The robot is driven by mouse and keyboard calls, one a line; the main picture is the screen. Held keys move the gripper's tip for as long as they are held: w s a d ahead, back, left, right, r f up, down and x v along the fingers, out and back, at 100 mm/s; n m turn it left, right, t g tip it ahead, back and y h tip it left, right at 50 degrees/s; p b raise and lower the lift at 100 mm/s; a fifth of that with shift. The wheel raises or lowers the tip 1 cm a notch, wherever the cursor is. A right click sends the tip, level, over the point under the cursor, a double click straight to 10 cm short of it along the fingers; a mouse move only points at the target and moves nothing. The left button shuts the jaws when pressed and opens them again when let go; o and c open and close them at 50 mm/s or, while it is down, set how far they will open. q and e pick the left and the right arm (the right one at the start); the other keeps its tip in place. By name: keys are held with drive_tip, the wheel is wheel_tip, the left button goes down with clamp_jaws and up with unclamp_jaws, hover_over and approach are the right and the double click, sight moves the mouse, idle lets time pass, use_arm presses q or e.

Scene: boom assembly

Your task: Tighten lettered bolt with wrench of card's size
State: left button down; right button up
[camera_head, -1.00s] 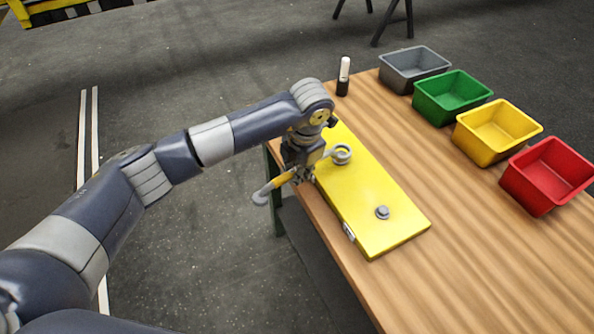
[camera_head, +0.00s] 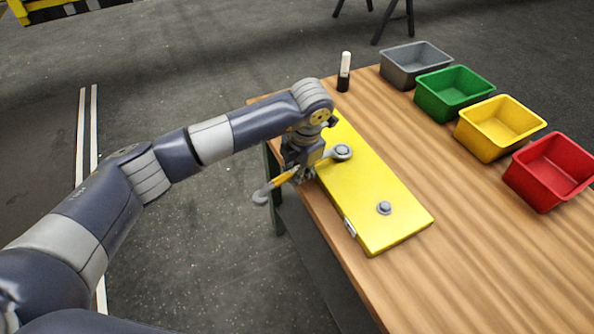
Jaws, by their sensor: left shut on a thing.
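My left gripper (camera_head: 302,174) is shut on a wrench (camera_head: 283,180) with a yellow handle section and grey ends. One end of the wrench is at a bolt (camera_head: 343,151) on the far part of the yellow plate (camera_head: 378,195) and looks to be around it. The other end hangs out past the table's left edge. A second grey bolt (camera_head: 384,208) stands on the near part of the plate, with nothing on it. A small pale label (camera_head: 350,228) is on the plate's near left side; its writing is too small to read. My right gripper is not in view.
The wooden table (camera_head: 480,255) carries grey (camera_head: 414,75), green (camera_head: 452,104), yellow (camera_head: 499,142) and red (camera_head: 550,188) bins along its far right side. A black and white marker-like object (camera_head: 344,72) stands at the far edge. The wood between plate and bins is clear.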

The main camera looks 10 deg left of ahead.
use_arm(q)
drive_tip(key=shift+w, duration=0.1)
drive_tip(key=shift+w+a, duration=0.1)
drive_tip(key=shift+a, duration=0.05)
drive_tip(key=shift+w+a+r+m+b, duration=0.1)
drive_tip(key=shift+w+a+m+b, duration=0.1)
drive_tip(key=shift+m+b, duration=0.25)
idle(0.3)
drive_tip(key=shift+w+a+m+b, duration=0.25)
drive_tip(key=shift+w+m+b, duration=0.1)
drive_tip(key=shift+b, duration=0.15)
drive_tip(key=shift+w+a+m+b, duration=0.25)
drive_tip(key=shift+w+m+b, duration=0.05)
drive_tip(key=shift+b, duration=0.25)
